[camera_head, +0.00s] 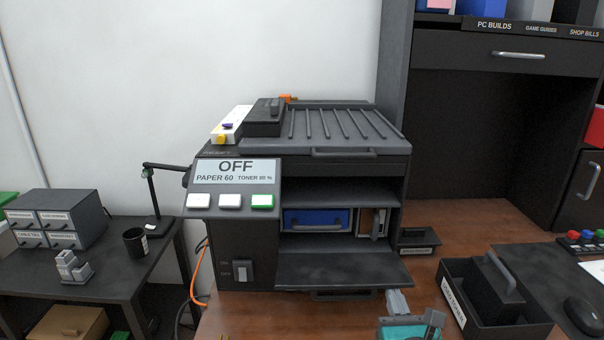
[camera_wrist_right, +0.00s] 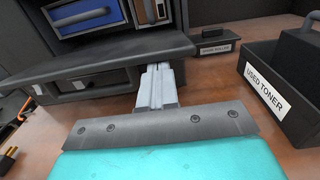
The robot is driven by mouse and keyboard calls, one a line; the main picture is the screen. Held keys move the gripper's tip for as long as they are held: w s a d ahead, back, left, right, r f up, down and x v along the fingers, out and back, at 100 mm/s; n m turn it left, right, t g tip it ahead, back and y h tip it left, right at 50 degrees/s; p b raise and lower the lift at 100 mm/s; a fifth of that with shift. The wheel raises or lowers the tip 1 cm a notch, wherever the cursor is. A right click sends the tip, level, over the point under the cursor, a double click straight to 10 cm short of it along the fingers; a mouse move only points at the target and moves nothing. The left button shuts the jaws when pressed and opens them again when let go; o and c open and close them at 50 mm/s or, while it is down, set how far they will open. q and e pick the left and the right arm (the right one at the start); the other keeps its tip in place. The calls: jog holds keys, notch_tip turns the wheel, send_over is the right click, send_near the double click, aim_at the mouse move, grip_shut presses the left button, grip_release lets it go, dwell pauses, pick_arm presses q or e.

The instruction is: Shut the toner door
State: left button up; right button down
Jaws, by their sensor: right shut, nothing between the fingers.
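The toner door (camera_head: 340,268) is a dark flap on the front of the black printer (camera_head: 245,240). It hangs open, folded down and out, roughly level. Its edge also shows in the right wrist view (camera_wrist_right: 115,50). Inside the opening sit a blue cartridge (camera_head: 316,220) and a brown-and-white unit (camera_head: 372,223). My right gripper (camera_head: 395,298) is shut and empty, just in front of the door's right front corner. In the right wrist view its grey fingers (camera_wrist_right: 156,80) end at or just under the door's edge; I cannot tell if they touch. My left gripper is out of view.
A black bin labelled USED TONER (camera_head: 490,300) stands right of my right gripper. A small labelled tray (camera_head: 418,241) sits beside the printer. A lower drawer handle (camera_head: 342,294) shows under the door. Bare wooden desk (camera_head: 455,235) lies behind the bin.

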aim_at(398, 281)
jog(key=shift+w+r+p, duration=0.1)
jog(key=shift+r+p, duration=0.95)
jog(key=shift+r, duration=0.1)
jog(key=shift+w+r+p, duration=0.25)
jog(key=shift+r+p, duration=0.75)
jog(key=shift+w+r+p, duration=0.3)
jog(key=shift+r+p, duration=0.2)
jog(key=shift+w+r+p, duration=0.25)
jog(key=shift+r+p, duration=0.2)
jog(key=shift+w+r+p, duration=0.45)
jog(key=shift+w+r, duration=0.15)
jog(key=shift+r, duration=0.1)
jog(key=shift+w+a+r, duration=0.1)
jog(key=shift+w+r, duration=0.4)
jog(key=shift+w, duration=0.3)
jog(key=shift+w+r, duration=0.45)
jog(key=shift+w, duration=0.35)
jog(key=shift+w+r, duration=0.15)
jog(key=shift+w, duration=0.4)
jog(key=shift+w+r, duration=0.15)
jog(key=shift+w, duration=0.85)
jog(key=shift+w+a, duration=0.1)
jog(key=shift+w, duration=0.2)
